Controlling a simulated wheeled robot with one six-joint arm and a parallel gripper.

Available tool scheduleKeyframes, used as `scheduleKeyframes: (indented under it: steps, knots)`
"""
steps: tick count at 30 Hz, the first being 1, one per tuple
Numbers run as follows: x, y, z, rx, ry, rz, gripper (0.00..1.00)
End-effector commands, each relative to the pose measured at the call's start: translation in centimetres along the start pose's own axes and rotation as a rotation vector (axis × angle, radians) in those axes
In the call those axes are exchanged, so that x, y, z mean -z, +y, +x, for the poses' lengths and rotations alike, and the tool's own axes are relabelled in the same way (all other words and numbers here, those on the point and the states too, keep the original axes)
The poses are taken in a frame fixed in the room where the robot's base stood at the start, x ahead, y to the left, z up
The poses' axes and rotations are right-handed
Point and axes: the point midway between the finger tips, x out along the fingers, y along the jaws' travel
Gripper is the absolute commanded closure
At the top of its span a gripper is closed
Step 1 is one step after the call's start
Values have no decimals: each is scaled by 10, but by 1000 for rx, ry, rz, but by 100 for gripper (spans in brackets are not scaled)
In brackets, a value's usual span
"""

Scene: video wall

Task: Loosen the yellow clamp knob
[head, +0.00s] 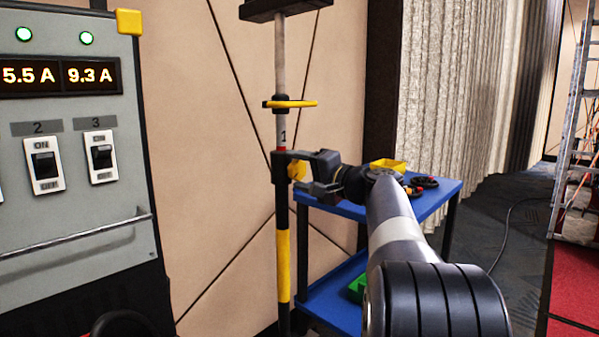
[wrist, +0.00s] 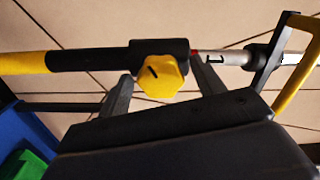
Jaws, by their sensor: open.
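The yellow clamp knob (wrist: 160,76) is a lobed knob with a dark line on its face, on the black collar of an upright pole. In the head view the knob (head: 297,171) shows partly behind my gripper (head: 298,176). In the wrist view my gripper (wrist: 163,90) is open, one finger on each side of the knob. The fingertips are near the black collar. I cannot tell whether they touch the knob. The pole (head: 283,215) has a black and yellow lower part and a pale upper tube marked 1, with a red band at the collar.
A yellow ring handle (head: 290,104) sits higher on the pole. A blue cart (head: 440,200) with a yellow bin (head: 388,165) and dark coiled items stands behind my arm. A grey power panel (head: 75,140) is at the left. A ladder (head: 575,130) stands far right.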

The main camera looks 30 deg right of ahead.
Motion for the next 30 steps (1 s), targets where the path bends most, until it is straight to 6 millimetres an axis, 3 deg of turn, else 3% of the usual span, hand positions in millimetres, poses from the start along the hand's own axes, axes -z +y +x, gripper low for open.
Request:
scheduleKeyframes:
  steps: [15,21,30]
  knots:
    - [1,-1,-91,-1,4,1,36]
    - [0,0,-104,0,1,0,36]
    - [0,0,-104,0,0,0,36]
